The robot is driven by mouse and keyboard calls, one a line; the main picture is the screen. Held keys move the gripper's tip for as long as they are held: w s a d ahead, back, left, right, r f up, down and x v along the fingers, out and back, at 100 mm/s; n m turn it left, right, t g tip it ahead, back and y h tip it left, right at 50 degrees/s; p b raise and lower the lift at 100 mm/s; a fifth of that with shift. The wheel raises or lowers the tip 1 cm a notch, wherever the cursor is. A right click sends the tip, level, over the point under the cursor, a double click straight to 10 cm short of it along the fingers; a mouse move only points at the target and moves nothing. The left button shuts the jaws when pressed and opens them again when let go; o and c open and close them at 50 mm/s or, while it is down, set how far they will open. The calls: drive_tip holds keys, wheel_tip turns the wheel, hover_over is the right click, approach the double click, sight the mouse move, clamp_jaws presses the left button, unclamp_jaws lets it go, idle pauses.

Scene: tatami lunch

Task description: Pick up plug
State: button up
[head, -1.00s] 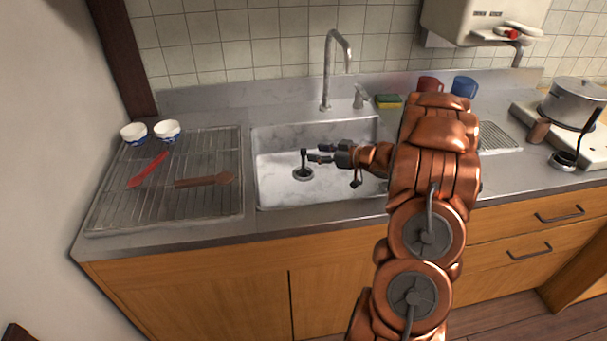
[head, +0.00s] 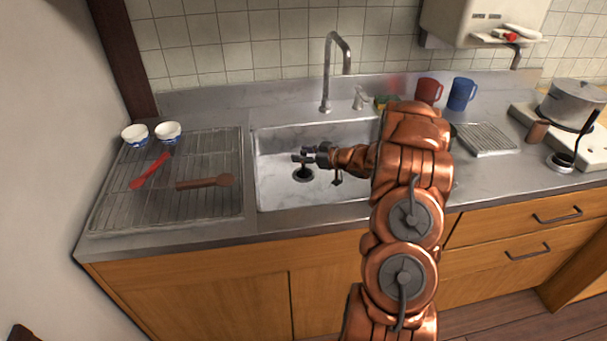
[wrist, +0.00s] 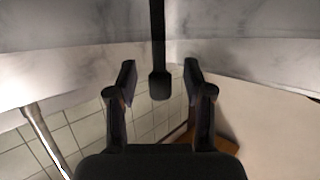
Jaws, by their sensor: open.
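The plug (head: 303,175) is a dark round piece in the sink's drain with a thin upright handle. In the wrist view its dark handle (wrist: 157,45) runs in from the top edge and ends in a thicker knob between my fingers. My gripper (head: 307,156) is over the sink at the handle, reaching in from the right. In the wrist view my gripper (wrist: 160,82) is open, with a finger on each side of the knob and visible gaps to both. In the head view the fingers partly hide the handle.
The sink (head: 278,203) has raised walls around the plug, and a tall faucet (head: 327,75) stands behind it. A rack (head: 120,205) with two bowls and utensils lies left. A red mug (head: 428,91), blue mug (head: 461,94) and pot (head: 572,103) stand right.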

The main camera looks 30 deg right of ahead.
clamp_jaws()
idle(0.3)
idle(0.4)
